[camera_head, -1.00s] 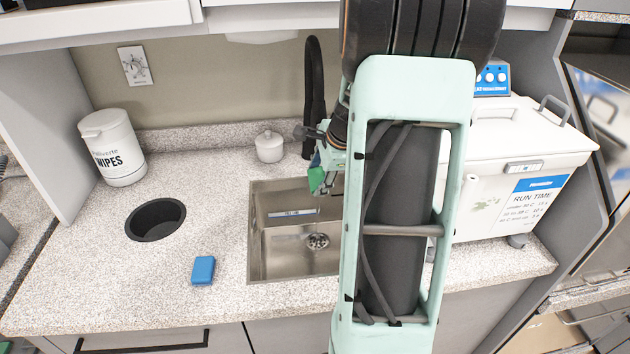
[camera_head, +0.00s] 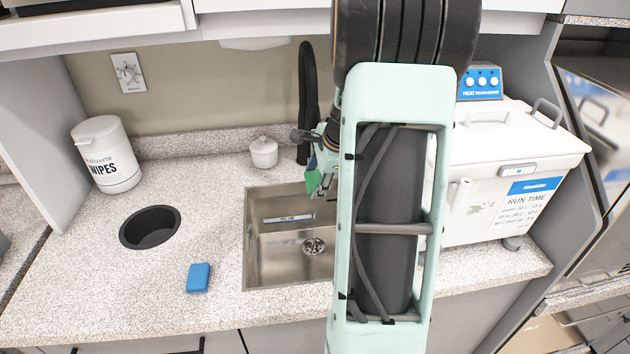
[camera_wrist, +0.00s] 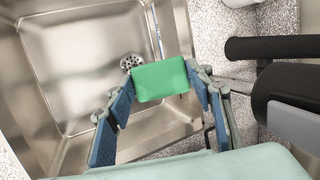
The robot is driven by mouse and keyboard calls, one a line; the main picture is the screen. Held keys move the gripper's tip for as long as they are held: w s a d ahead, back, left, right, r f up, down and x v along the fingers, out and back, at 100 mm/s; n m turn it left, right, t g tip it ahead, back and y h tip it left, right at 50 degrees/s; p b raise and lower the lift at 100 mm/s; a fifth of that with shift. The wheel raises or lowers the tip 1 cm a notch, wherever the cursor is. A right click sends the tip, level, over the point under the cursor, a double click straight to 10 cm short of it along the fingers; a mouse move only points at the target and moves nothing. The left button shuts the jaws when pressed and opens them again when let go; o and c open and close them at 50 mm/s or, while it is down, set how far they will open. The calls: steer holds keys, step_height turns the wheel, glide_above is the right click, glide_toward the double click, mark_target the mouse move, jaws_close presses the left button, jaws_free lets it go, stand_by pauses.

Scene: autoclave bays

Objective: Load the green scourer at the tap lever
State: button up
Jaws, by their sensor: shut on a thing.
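The green scourer (camera_wrist: 160,79) is held between the blue-padded fingers of my gripper (camera_wrist: 160,92), which is shut on it. In the head view the scourer (camera_head: 313,182) shows as a small green patch above the back of the sink, and my gripper (camera_head: 322,178) is partly hidden by my arm. The black tap (camera_head: 308,100) rises behind the sink, just behind my gripper. Its dark lever (camera_head: 301,136) points left from the tap body. In the wrist view a black tap part (camera_wrist: 270,48) lies to the right of the scourer, apart from it.
The steel sink (camera_head: 262,250) lies below my gripper. A blue sponge (camera_head: 199,278) lies on the counter left of it. A white bath unit (camera_head: 500,150) stands right.

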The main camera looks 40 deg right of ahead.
steer(key=s+a+b, duration=0.1)
steer(key=s+a, duration=0.4)
steer(key=a, duration=0.1)
stand_by(0.6)
steer(key=shift+d, duration=0.1)
stand_by(0.8)
steer(key=s+a+r+p, duration=0.3)
steer(key=a+r, duration=0.1)
steer(key=shift+p, duration=0.35)
stand_by(0.3)
stand_by(0.6)
